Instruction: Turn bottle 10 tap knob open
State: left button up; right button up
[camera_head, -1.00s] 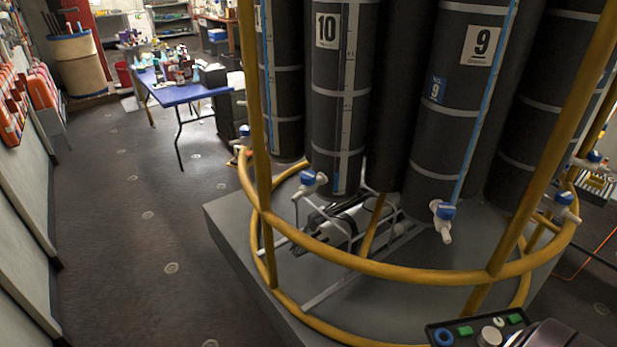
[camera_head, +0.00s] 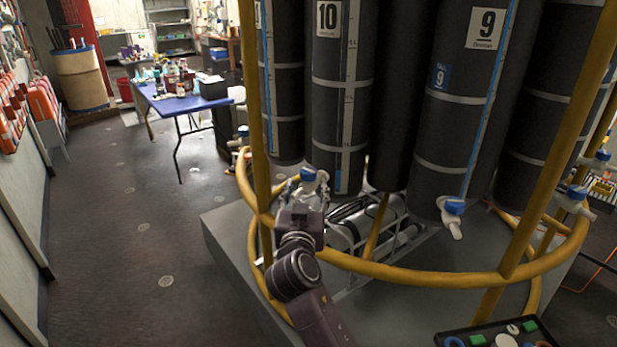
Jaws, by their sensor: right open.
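Bottle 10 (camera_head: 328,75) is a tall dark cylinder with a white "10" label, hanging in the yellow frame. Its tap, with a blue knob (camera_head: 308,174), sits at the bottle's lower left edge. My right gripper (camera_head: 308,187) has its open fingers at the tap, one on each side of it. I cannot tell whether the fingers touch the knob. The gripper's body hides the lower part of the tap. My left gripper is not in view.
Bottle 9 (camera_head: 467,110) hangs to the right with its own blue-knobbed tap (camera_head: 454,207). A yellow rail (camera_head: 430,280) curves around the bottles, and a yellow post (camera_head: 256,110) stands left of bottle 10. A blue table (camera_head: 185,102) stands behind on the left; the floor before it is clear.

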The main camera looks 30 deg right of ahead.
aim_at(308, 176)
jog(key=p+x, duration=0.1)
jog(key=x, duration=0.6)
jog(key=shift+w+r+p, duration=0.1)
jog(key=shift+r+p, duration=0.05)
jog(key=shift+p, duration=0.2)
jog(key=shift+w+d+f, duration=0.2)
jog(key=shift+w+d, duration=0.2)
jog(key=shift+w, duration=0.1)
